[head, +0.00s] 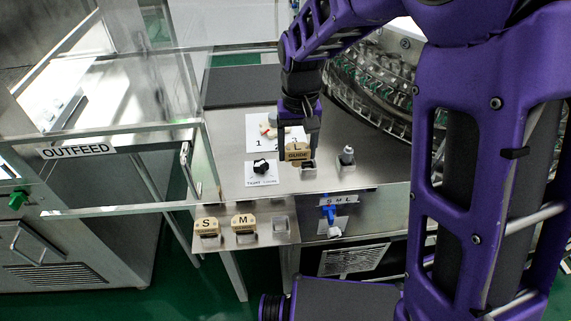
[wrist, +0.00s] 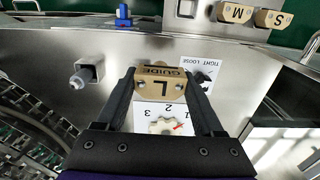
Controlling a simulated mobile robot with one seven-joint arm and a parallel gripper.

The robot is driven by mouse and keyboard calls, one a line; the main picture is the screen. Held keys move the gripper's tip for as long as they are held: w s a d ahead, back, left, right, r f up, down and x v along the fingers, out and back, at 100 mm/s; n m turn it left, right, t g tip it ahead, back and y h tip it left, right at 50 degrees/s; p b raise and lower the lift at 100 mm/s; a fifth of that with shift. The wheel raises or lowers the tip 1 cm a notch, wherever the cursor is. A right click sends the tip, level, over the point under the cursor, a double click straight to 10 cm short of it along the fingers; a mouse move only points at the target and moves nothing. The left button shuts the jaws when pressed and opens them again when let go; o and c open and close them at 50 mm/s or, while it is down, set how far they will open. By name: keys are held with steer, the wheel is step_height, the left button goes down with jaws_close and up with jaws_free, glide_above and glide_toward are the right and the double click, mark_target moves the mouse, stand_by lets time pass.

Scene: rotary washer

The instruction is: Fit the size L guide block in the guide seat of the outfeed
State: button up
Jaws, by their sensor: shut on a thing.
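My gripper (head: 299,137) is shut on the tan size L guide block (head: 298,151), marked "L" and "GUIDE". In the wrist view the block (wrist: 160,86) sits between both fingers, its lettered face toward the camera. In the head view the block is over the steel outfeed deck. A small metal fitting (head: 308,168), perhaps the guide seat, shows just below and right of it, partly covered. I cannot tell whether the block touches it. In the wrist view the block and fingers hide the spot behind.
Blocks S (head: 207,226) and M (head: 243,223) sit on the front shelf beside an empty holder (head: 280,225). A black TIGHT/LOOSE knob (head: 261,166) is left of the block; a grey-tipped fitting (head: 347,155) stands right. A blue lever (head: 328,212) is below. A clear guard (head: 120,170) is left.

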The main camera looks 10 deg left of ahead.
steer(key=w+d+r, duration=0.2)
steer(key=w+d, duration=0.1)
steer(key=w, duration=0.2)
steer(key=shift+a+f+b, duration=0.2)
steer(key=shift+f+b, duration=2.15)
steer(key=shift+f, duration=1.45)
steer(key=shift+f+b, duration=0.3)
steer(key=shift+f, duration=0.25)
steer(key=o, duration=1.4)
steer(key=shift+s, duration=0.1)
